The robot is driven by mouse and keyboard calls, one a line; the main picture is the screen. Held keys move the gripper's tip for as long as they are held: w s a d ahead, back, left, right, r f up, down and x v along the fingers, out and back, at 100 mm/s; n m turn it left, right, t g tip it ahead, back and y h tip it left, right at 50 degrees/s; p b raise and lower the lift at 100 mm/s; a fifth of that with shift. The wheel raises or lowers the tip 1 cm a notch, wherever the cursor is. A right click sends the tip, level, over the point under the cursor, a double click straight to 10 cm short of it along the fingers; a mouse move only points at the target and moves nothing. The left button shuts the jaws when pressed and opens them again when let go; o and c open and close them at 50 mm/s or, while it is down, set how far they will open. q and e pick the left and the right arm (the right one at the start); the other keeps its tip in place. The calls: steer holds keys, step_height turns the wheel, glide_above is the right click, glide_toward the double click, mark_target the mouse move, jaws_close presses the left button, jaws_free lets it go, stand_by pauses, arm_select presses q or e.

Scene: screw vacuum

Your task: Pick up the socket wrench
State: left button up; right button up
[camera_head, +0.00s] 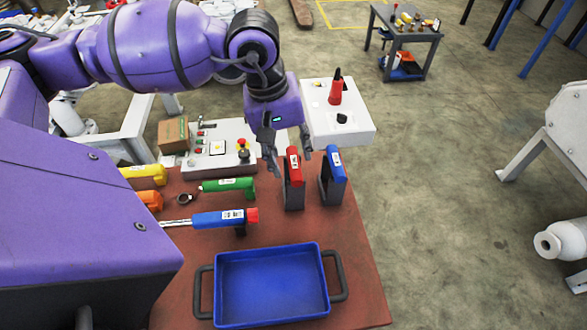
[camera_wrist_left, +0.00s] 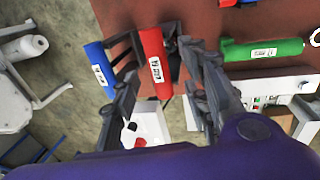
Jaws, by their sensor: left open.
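My left gripper (camera_head: 290,160) is open above the far edge of the brown table. Its fingers point down beside an upright red-topped tool (camera_head: 293,165). In the left wrist view the red handle (camera_wrist_left: 155,62) appears between the open fingers; I cannot tell whether they touch it. A similar blue-topped tool (camera_head: 333,163) stands to its right. A green-handled tool (camera_head: 228,186) with a dark ring at its left lies on the table. A blue tool with a red end (camera_head: 222,218) lies nearer. I cannot tell for sure which is the socket wrench. My right gripper is not in view.
A blue tray (camera_head: 270,318) with dark handles sits at the table's near side. Yellow (camera_head: 142,171) and orange (camera_head: 151,199) handles lie at the left. A control panel (camera_head: 222,160) and a white box (camera_head: 345,132) with a red item stand behind.

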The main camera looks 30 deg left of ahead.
arm_select(q)
steer(key=shift+w+d+f, duration=0.15)
steer(key=shift+w+f, duration=0.05)
steer(key=shift+f, duration=0.75)
steer(key=shift+c, duration=0.3)
jaws_close()
